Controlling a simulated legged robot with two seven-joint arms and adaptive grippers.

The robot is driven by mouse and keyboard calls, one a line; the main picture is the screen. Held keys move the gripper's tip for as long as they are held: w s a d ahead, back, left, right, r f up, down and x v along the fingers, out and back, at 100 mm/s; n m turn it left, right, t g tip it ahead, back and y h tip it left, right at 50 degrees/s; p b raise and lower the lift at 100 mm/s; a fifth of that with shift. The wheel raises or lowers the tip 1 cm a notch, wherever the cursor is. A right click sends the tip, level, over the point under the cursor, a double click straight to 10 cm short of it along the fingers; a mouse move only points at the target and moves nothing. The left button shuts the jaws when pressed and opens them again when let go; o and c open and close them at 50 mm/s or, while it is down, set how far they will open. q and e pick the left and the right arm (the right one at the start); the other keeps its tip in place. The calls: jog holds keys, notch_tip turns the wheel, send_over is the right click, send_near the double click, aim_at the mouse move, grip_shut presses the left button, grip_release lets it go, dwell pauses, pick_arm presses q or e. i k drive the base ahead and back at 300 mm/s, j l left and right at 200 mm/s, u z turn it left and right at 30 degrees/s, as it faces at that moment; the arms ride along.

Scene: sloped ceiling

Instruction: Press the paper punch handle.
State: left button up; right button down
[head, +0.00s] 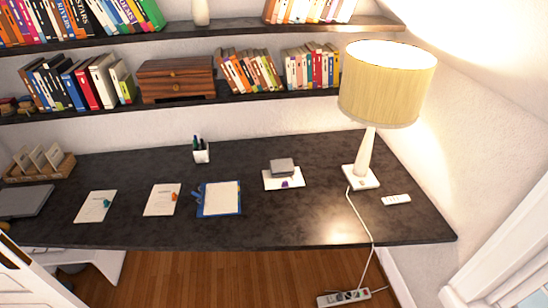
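A small grey block-shaped thing (282,166), which looks like the paper punch, is on the dark desk, right of the middle. It sits at the back of a white sheet (271,183), with a small purple item (285,184) in front of it. Its handle cannot be made out clearly at this size. Neither of my grippers is in the head view.
The dark desk (330,225) has bare room at its front right. A lit lamp (365,160) and a white remote (396,199) stand to the right. A blue clipboard (204,210), paper sheets (161,200) and a pen cup (201,155) lie left. Bookshelves (130,108) hang above.

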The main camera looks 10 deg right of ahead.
aim_at(282, 166)
jog(key=i+l+u, duration=0.15)
jog(key=i, duration=0.3)
jog(key=i+l+u, duration=0.15)
jog(key=i, duration=0.25)
